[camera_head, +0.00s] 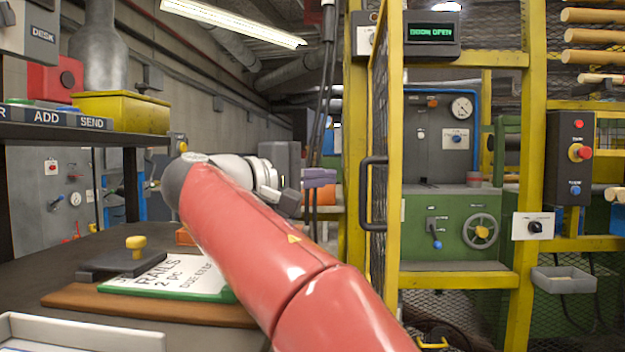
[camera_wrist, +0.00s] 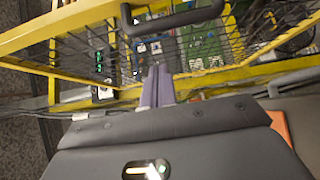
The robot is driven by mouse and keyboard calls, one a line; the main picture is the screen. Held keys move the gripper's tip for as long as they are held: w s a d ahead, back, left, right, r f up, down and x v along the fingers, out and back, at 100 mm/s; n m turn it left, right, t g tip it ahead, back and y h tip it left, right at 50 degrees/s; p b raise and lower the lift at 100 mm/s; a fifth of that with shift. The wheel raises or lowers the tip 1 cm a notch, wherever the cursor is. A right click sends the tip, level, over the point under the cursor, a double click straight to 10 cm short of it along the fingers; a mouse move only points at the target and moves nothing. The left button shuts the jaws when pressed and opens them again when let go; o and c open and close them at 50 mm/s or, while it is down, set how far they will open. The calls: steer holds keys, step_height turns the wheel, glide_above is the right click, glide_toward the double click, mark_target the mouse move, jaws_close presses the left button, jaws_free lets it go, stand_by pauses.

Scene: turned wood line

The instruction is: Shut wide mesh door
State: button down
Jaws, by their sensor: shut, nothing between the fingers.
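The wide mesh door (camera_head: 395,190) has a yellow frame and dark mesh. It stands open and is seen nearly edge-on in the head view. Its black bar handle (camera_head: 367,195) is on its left face; it also shows at the top of the wrist view (camera_wrist: 178,22). My gripper (camera_head: 331,178) is left of the handle, with its purple fingers closed together and empty. In the wrist view the fingers (camera_wrist: 158,72) point toward the door, with a visible gap to the handle. My red arm hides part of the area below the gripper.
A display (camera_head: 432,33) above the opening reads "DOOR OPEN". A green machine (camera_head: 455,225) with a handwheel stands behind the opening. A control box (camera_head: 571,155) and a small grey tray (camera_head: 563,280) are on the right. A desk with a clipboard (camera_head: 178,275) is at left.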

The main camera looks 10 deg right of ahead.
mark_target(384, 175)
steer(key=shift+w+d+b, duration=0.1)
steer(key=shift+w+d, duration=0.2)
steer(key=shift+d, duration=1.1)
steer(key=shift+w+d+b, duration=0.15)
steer(key=shift+w+d, duration=0.2)
steer(key=shift+d, duration=1.1)
steer(key=shift+w+d+b, duration=0.1)
steer(key=shift+w+d, duration=0.2)
steer(key=shift+d, duration=1.1)
